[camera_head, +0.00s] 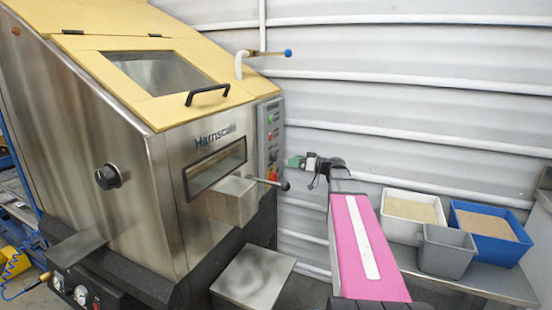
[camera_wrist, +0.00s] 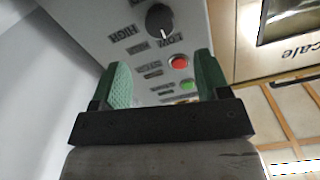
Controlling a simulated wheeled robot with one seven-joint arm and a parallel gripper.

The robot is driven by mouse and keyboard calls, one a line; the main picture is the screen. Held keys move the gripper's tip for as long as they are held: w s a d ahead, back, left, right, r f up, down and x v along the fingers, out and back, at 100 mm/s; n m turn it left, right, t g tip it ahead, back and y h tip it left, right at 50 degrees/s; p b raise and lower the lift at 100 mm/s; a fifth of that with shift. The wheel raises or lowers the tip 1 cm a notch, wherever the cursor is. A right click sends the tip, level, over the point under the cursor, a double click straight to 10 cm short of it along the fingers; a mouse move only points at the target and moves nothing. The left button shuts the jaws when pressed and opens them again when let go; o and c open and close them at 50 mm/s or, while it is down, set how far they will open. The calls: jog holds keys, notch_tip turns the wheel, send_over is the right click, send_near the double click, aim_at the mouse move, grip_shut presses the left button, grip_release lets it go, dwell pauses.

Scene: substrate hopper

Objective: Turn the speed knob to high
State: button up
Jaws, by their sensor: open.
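The speed knob (camera_wrist: 159,17) is black and round, on a grey panel (camera_wrist: 200,25) at the top of the wrist view. Its pale pointer mark faces the LOW label; the HIGH label (camera_wrist: 127,33) lies to its left. My gripper (camera_wrist: 160,60) has green fingers spread apart and empty. The knob lies beyond the fingertips, apart from them. A red button (camera_wrist: 179,62) and a green button (camera_wrist: 187,85) show between the fingers. In the head view my gripper (camera_head: 297,162) is just right of the machine's control panel (camera_head: 270,125); I cannot make out the knob there.
The steel hopper machine (camera_head: 130,140) has a yellow lid with a black handle (camera_head: 208,93). A black-tipped lever (camera_head: 284,186) sticks out below the panel. A white bin (camera_head: 413,225), a grey bin (camera_head: 447,250) and a blue bin (camera_head: 492,235) stand on a bench at right.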

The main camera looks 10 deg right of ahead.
aim_at(276, 158)
jog(key=x, duration=0.9)
jog(key=shift+w+a, duration=0.1)
jog(key=shift+a, duration=0.1)
jog(key=c, duration=0.9)
